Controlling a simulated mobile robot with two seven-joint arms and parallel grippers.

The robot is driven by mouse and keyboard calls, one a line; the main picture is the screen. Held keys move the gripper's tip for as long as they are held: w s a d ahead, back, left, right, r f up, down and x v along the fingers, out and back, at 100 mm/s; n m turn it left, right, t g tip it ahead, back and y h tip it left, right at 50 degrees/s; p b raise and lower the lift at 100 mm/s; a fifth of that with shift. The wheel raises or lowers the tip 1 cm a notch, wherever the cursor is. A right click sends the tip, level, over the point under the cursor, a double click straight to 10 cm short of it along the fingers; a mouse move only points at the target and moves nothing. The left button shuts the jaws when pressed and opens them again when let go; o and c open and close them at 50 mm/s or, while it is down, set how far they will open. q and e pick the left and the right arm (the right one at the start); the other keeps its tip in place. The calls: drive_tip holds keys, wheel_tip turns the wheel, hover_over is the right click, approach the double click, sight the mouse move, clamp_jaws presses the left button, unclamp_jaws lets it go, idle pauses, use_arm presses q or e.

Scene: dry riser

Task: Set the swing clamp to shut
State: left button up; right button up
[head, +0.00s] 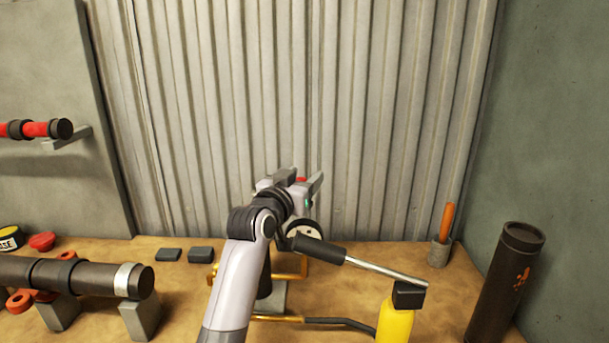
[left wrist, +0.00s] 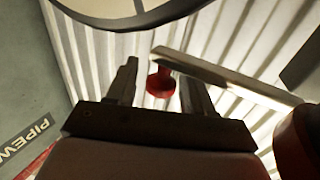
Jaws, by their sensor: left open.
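My left gripper (head: 303,183) is open, raised in front of the corrugated wall; its arm rises from the bottom of the head view. A red knob-like part (left wrist: 160,83) shows between its fingers (left wrist: 157,70) in the left wrist view; the fingers stand apart on either side of it. I cannot tell whether they touch it. In the head view only a bit of red shows between the fingers. A grey bar (left wrist: 230,75) runs right from near the red part. I cannot surely make out the swing clamp; my arm hides much of the fitting behind it. My right gripper is not in view.
A round gauge (head: 303,229) and a black-gripped lever (head: 372,267) lie right of my arm, by a yellow cylinder (head: 396,322). A dark pipe (head: 95,277) lies on blocks at left. A dark tube (head: 506,275) stands at right. The bench right of the lever has free room.

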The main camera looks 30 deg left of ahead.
use_arm(q)
drive_tip(key=shift+w, duration=0.5)
clamp_jaws()
